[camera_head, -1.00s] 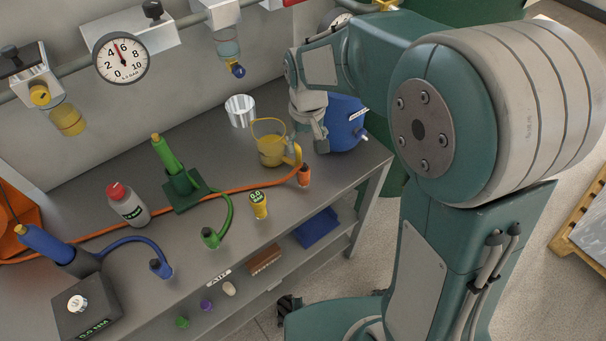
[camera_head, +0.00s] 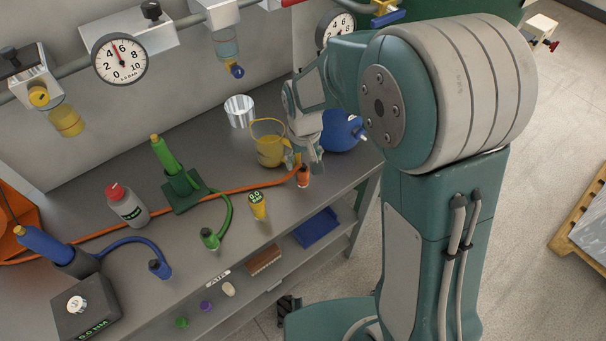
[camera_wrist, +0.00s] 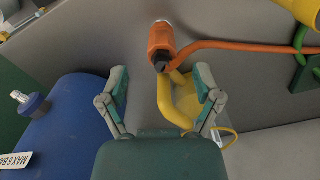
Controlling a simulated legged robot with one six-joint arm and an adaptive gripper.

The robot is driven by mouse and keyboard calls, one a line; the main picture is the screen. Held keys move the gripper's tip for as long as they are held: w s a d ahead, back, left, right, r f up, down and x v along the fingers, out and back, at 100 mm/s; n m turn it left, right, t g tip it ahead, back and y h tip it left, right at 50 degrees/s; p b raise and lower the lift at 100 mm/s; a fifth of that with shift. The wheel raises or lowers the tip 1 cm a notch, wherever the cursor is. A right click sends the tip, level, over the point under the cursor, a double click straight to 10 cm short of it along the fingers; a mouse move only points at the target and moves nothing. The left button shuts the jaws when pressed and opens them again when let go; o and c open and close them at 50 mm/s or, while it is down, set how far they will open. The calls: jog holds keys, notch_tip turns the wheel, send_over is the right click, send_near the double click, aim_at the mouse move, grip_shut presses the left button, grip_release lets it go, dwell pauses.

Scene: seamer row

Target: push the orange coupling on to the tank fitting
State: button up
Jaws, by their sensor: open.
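The orange coupling (camera_head: 303,175) stands at the front edge of the bench, on the end of the orange hose. In the wrist view the orange coupling (camera_wrist: 161,44) lies ahead of and between my open fingers, with a dark tip facing my gripper and a pale metal end away from it. My gripper (camera_head: 305,160) is open and empty, close to the coupling in the picture; I cannot tell whether it touches. It also shows in the wrist view (camera_wrist: 161,92). The blue tank (camera_head: 341,131) stands just right of my gripper, and its fitting (camera_wrist: 20,97) shows at left in the wrist view.
A yellow jug (camera_head: 268,146) stands left of my gripper, its handle close to the fingers. A metal cup (camera_head: 240,111) is behind it. The orange hose (camera_head: 225,193) crosses the bench. A yellow display tool (camera_head: 257,205) and a green coupling (camera_head: 209,238) stand further left.

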aim_at(302, 169)
jog(key=f, duration=0.4)
jog(key=shift+w+a+f, duration=0.1)
jog(key=shift+a+f, duration=0.1)
jog(key=shift+f, duration=0.05)
grip_shut()
